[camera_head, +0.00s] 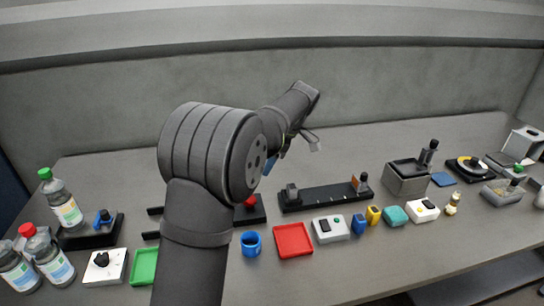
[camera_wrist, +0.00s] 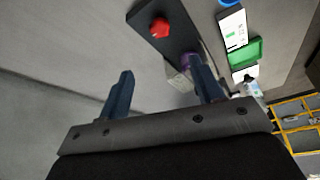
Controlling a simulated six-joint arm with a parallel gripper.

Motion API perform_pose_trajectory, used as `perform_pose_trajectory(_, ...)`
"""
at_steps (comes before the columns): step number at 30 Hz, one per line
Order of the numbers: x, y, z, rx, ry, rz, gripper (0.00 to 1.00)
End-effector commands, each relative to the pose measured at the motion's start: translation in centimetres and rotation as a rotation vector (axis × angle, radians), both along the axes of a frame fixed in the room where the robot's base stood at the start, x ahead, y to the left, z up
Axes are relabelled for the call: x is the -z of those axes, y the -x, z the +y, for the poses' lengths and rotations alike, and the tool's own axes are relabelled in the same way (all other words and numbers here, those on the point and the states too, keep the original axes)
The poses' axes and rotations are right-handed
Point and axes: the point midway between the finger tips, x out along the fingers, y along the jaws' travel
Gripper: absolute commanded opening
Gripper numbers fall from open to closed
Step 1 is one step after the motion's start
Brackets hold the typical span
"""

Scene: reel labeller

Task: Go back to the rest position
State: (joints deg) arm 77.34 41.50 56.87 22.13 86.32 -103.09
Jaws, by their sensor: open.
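My gripper (camera_head: 290,152) hangs in the air above the back middle of the table in the head view, partly hidden by my own arm. In the wrist view my gripper (camera_wrist: 161,70) has its two blue fingers spread apart, with nothing between them. A black base with a red knob (camera_wrist: 160,28) lies beyond the fingers in the wrist view. The red knob also shows beside my arm in the head view (camera_head: 251,201). The gripper appears apart from the things on the table.
Bottles (camera_head: 62,205) stand at the left. A red tray (camera_head: 293,240), a blue cup (camera_head: 251,243) and a long black fixture (camera_head: 325,197) lie right of my arm. A grey box (camera_head: 406,181) and a turntable (camera_head: 470,166) stand farther right. The table's back strip looks clear.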

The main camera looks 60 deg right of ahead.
Motion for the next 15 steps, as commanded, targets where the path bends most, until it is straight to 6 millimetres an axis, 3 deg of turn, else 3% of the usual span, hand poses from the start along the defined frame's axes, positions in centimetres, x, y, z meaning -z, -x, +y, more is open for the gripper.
perform_pose_trajectory(5, -1.19, 0.48, -0.2, 0.001, 0.0, 0.0, 0.6)
perform_pose_trajectory(15, -1.32, 0.5, -0.18, 0.0, 0.0, 0.0, 0.6)
